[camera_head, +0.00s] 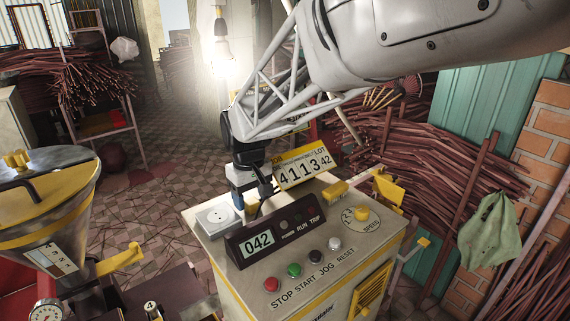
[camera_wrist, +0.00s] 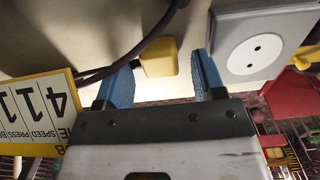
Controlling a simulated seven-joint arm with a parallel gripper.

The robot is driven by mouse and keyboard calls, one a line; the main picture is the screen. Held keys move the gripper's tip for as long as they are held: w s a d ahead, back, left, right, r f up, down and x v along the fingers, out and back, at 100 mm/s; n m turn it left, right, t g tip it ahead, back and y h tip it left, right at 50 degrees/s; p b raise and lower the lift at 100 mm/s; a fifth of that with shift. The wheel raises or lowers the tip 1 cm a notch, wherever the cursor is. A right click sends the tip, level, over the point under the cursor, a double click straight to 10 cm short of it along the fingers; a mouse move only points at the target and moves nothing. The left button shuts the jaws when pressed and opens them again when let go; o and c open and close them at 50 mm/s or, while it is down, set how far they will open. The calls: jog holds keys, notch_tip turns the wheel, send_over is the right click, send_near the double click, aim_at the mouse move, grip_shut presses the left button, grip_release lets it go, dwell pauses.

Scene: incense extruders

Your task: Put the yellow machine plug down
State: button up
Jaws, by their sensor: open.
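The yellow machine plug (camera_wrist: 160,57) shows in the wrist view as a small rounded block against the pale machine top. It is between the blue fingers of my open gripper (camera_wrist: 164,82). A clear gap separates it from the right finger; it is very close to the left finger, and I cannot tell whether they touch. In the head view my gripper (camera_head: 250,200) is low over the back left of the control box, and I cannot make out the plug there. The grey two-hole socket (camera_wrist: 256,48) is right of the fingers in the wrist view, apart from the plug.
A dark cable (camera_wrist: 146,40) curves beside the plug. The control box (camera_head: 305,240) carries the 042 display (camera_head: 258,243), coloured buttons and a yellow speed knob (camera_head: 362,213). A yellow number sign (camera_head: 302,170) stands close behind my gripper. A hopper (camera_head: 50,200) is at left.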

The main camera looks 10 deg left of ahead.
aim_at(255, 201)
notch_tip(255, 201, up, 12)
jog(key=shift+f, duration=0.25)
dwell(0.5)
jog(key=shift+d, duration=0.1)
jog(key=s+d+m, duration=0.1)
jog(key=s+d, duration=0.2)
jog(key=d, duration=0.4)
jog(key=s+d+m+t, duration=0.1)
jog(key=s+d+m, duration=0.15)
jog(key=d, duration=0.45)
jog(key=s+d+m, duration=0.1)
jog(key=s+d, duration=0.2)
jog(key=d, duration=0.3)
jog(key=s+d+f+m, duration=0.2)
jog(key=s+d+f, duration=0.1)
jog(key=s+d, duration=0.4)
jog(key=s+d+f+m+t, duration=0.1)
jog(key=s+d+f+m, duration=0.1)
jog(key=s+d+f, duration=0.2)
jog(key=s+d, duration=0.3)
jog(key=s, duration=0.2)
jog(key=shift+d+m+t, duration=0.25)
jog(key=shift+m+t, duration=0.05)
jog(key=shift+m, duration=0.05)
jog(key=shift+s+f, duration=0.1)
